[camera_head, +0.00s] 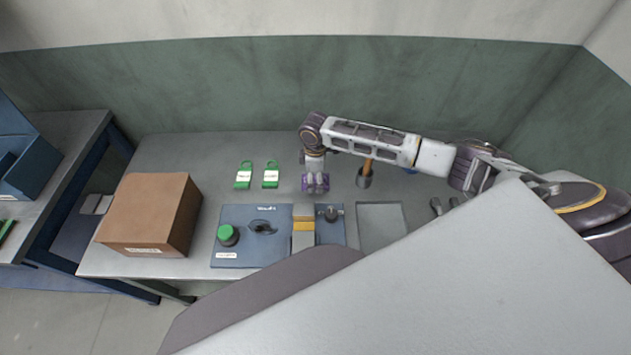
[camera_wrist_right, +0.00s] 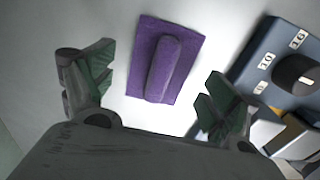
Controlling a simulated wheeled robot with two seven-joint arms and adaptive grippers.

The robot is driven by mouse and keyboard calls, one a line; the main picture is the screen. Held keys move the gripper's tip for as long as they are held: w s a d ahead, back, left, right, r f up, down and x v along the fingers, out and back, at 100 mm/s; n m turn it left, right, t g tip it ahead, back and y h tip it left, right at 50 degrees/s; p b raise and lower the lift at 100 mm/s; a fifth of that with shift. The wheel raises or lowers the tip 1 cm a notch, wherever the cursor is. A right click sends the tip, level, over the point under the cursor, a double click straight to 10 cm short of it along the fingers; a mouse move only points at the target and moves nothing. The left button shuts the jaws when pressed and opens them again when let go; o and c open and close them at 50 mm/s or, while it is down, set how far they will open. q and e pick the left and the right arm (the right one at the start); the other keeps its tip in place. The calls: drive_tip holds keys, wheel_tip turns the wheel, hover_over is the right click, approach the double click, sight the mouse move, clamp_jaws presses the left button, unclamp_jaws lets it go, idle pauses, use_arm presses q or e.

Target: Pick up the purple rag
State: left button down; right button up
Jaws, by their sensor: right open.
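The purple rag (camera_wrist_right: 166,66) lies flat on the grey table in the right wrist view, with a raised fold along its middle. It appears between the two spread fingers of my right gripper (camera_wrist_right: 148,82), apart from both. In the head view the rag (camera_head: 316,184) is a small purple patch just behind the blue panel, partly covered by my right gripper (camera_head: 314,170), which points down over it. My right gripper is open and empty. My left gripper is not in view.
A blue panel (camera_head: 278,251) with a green button (camera_head: 228,234) and knobs is close in front of the rag. A cardboard box (camera_head: 145,215) and two green-and-white tags (camera_head: 270,175) are to the left. A hammer-like tool (camera_head: 364,178) and a grey tray (camera_head: 382,225) are to the right.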

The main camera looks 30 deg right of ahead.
drive_tip(key=shift+f, duration=0.65)
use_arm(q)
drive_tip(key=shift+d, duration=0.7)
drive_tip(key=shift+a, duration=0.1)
use_arm(e)
drive_tip(key=shift+c, duration=0.4)
drive_tip(key=c, duration=1)
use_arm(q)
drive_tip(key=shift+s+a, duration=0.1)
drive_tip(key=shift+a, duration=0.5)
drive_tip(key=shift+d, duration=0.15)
use_arm(e)
drive_tip(key=shift+r, duration=0.1)
